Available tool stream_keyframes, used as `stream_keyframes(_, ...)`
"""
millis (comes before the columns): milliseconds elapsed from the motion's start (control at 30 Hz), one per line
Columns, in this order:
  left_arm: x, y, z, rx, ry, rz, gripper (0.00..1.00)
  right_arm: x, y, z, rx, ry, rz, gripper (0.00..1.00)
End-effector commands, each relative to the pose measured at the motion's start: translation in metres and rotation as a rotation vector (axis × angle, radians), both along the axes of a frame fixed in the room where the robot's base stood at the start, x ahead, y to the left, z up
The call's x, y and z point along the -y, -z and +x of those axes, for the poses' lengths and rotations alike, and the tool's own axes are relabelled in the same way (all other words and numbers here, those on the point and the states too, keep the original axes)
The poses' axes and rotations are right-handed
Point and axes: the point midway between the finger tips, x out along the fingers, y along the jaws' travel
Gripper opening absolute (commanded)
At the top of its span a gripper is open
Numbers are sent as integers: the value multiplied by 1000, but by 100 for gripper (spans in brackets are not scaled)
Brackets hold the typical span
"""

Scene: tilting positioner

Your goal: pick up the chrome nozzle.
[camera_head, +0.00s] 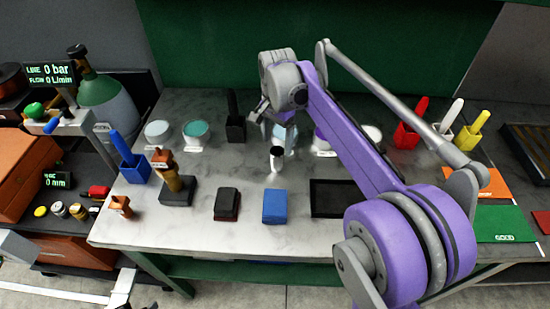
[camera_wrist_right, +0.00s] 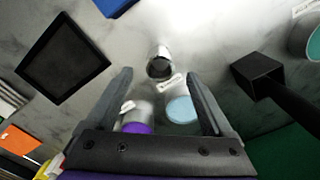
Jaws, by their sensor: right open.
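The chrome nozzle (camera_head: 276,158) is a small shiny cylinder with a dark opening on top, standing on the bench near its middle. In the right wrist view the nozzle (camera_wrist_right: 160,62) is just beyond the fingertips, roughly centred between them, and apart from them. My right gripper (camera_head: 277,117) hangs above the bench just behind the nozzle in the head view. In the right wrist view its two fingers (camera_wrist_right: 158,78) are wide apart with nothing held. My left gripper does not show.
A light-blue round container (camera_wrist_right: 182,110) and a purple-topped one (camera_wrist_right: 137,127) stand close to the fingers. A black holder (camera_head: 235,128) is left of the gripper. A blue block (camera_head: 275,206) and a black tray (camera_head: 335,198) lie in front. Bare bench surrounds the nozzle.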

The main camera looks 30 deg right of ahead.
Motion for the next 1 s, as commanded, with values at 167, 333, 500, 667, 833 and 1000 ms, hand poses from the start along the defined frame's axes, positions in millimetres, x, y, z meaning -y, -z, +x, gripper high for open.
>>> stream_keyframes(167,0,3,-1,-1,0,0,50,0,25,0,1,-2,0,86)
stream_keyframes(333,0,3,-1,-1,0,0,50,0,37,1,1,-3,-1,86)
stream_keyframes(500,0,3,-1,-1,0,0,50,2,63,3,1,-4,-1,86)
stream_keyframes(667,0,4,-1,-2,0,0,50,2,79,2,1,-4,-1,86)
stream_keyframes(833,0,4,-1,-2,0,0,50,2,81,2,2,-4,0,86)
stream_keyframes(1000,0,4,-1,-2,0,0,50,2,81,2,2,-4,0,70)
